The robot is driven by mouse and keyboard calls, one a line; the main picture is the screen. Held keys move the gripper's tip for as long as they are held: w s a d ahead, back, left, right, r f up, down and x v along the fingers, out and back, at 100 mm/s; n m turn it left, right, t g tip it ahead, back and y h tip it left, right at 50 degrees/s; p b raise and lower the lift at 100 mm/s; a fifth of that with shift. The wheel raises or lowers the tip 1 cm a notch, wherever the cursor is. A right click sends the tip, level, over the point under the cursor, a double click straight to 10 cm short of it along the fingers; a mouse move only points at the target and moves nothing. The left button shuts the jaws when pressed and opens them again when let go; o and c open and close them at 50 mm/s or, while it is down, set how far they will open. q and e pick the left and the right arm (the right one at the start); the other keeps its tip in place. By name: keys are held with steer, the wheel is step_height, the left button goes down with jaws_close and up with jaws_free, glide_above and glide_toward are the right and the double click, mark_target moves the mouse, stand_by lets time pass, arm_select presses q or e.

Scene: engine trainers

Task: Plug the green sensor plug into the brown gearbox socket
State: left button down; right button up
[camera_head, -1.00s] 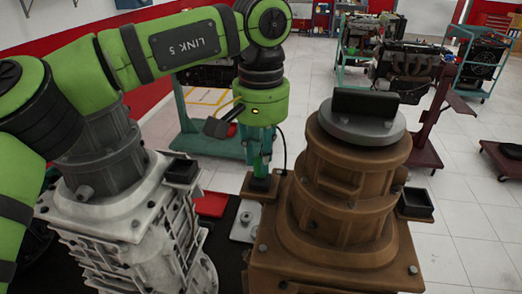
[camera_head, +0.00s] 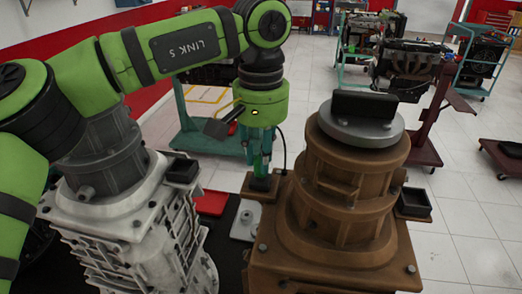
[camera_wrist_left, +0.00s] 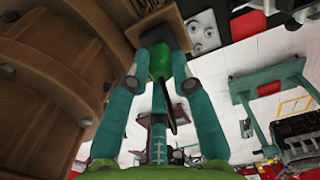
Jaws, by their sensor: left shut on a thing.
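The brown gearbox (camera_head: 350,180) stands upright at centre right in the head view. A dark square socket (camera_head: 261,187) sits on its left flange. My left gripper (camera_head: 260,168) points down over this socket, its teal fingers shut on the green sensor plug (camera_wrist_left: 160,63). In the left wrist view, the plug is between both fingertips, with its far end at the dark socket (camera_wrist_left: 152,27). The plug's lower end appears to meet the socket; how deep it sits is hidden. A thin black cable hangs beside the gripper. My right gripper is out of view.
A silver gearbox (camera_head: 125,225) with a dark socket (camera_head: 181,170) stands at the left, under my left arm. Another dark socket (camera_head: 413,204) is on the brown gearbox's right side. A red tray (camera_head: 212,203) and a grey plate (camera_head: 245,222) lie between the gearboxes.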

arm_select(q)
steer(key=shift+f+b, duration=0.35)
steer(key=shift+f, duration=0.2)
steer(key=c, duration=1)
jaws_free()
step_height(320, 180, up, 12)
